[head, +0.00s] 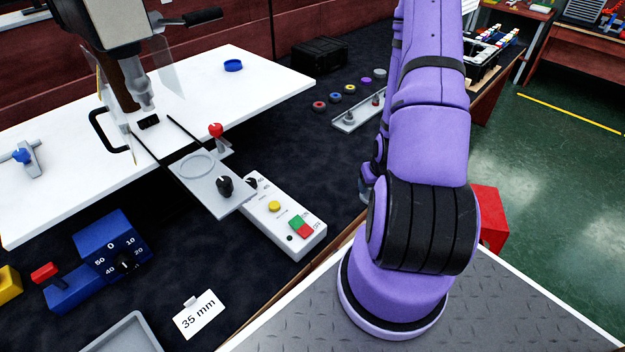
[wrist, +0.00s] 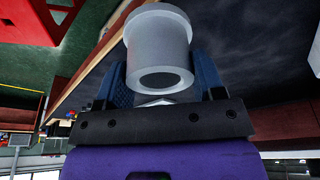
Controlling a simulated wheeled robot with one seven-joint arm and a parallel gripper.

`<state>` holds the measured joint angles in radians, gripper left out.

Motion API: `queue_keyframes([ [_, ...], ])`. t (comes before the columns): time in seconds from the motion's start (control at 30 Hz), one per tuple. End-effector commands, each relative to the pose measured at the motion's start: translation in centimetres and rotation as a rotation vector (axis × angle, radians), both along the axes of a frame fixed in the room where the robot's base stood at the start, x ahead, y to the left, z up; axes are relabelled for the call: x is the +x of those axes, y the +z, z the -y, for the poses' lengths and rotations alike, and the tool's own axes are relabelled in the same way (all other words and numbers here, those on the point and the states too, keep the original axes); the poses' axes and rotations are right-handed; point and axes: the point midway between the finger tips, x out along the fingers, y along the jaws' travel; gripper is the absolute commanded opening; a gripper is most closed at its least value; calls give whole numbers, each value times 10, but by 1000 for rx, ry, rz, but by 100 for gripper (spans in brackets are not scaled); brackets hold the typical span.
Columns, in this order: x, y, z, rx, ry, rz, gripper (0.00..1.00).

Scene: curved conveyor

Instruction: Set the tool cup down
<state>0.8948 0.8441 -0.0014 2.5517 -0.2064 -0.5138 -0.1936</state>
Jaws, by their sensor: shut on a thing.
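I cannot tell how far the cup is from any surface. In the head view my purple arm hides the cup and nearly all of the gripper.
In the head view, a dark mat (head: 170,250) covers the bench. A white table (head: 220,85) carries a machine. A control box (head: 284,215) with coloured buttons, a blue dial box (head: 110,245) and a "35 mm" card (head: 197,315) stand nearer. Coloured rings and a grey rack (head: 350,119) lie beside my arm.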

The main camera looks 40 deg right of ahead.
Motion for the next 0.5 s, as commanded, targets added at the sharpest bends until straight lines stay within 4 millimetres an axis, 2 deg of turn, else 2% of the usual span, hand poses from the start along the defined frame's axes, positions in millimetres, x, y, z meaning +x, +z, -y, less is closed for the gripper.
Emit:
queue_keyframes([
  [0.5,109,-10,29,-4,4,5,33],
])
